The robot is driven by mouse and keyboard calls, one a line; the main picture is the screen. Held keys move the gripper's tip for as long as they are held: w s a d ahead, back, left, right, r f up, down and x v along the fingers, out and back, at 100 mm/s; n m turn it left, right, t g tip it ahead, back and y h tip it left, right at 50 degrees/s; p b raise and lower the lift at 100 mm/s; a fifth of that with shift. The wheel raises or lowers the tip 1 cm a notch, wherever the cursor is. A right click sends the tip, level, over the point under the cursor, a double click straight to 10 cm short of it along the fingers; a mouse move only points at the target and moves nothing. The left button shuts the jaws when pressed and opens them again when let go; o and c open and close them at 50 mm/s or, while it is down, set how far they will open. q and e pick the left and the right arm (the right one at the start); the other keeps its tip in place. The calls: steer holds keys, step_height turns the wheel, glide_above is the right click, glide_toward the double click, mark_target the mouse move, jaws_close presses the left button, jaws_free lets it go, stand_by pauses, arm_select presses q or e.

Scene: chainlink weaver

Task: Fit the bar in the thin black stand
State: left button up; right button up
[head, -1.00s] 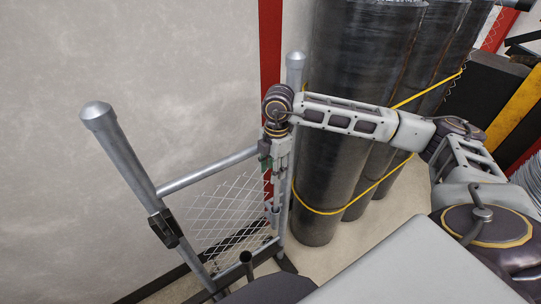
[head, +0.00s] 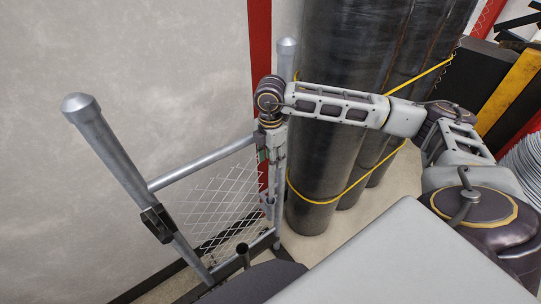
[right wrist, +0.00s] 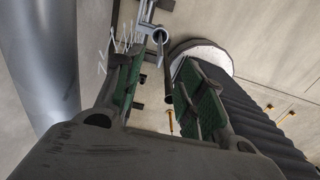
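My right gripper (head: 267,160) points down beside the right post of a metal frame. In the right wrist view its two green-padded fingers (right wrist: 160,85) are apart. A slim dark bar-like piece (right wrist: 165,72) with a pale round end shows between them; I cannot tell whether it is the bar, and the pads do not visibly close on it. In the head view a thin grey upright bar (head: 271,187) shows just below the gripper, close to the post. A thin black tube with an open top, likely the stand (head: 243,252), stands at the frame's foot. My left gripper is out of view.
The grey frame has a left post (head: 105,138), a top rail (head: 200,164) and wire mesh (head: 222,205). A black clamp (head: 157,223) sits on the left post. Tall dark cylinders (head: 340,75) with a yellow strap stand close on the right.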

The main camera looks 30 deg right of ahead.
step_height(320, 180, down, 3)
steer(key=shift+f+b, duration=0.2)
steer(key=shift+b, duration=0.55)
steer(key=shift+f+b, duration=1.7)
steer(key=shift+f, duration=0.2)
jaws_close()
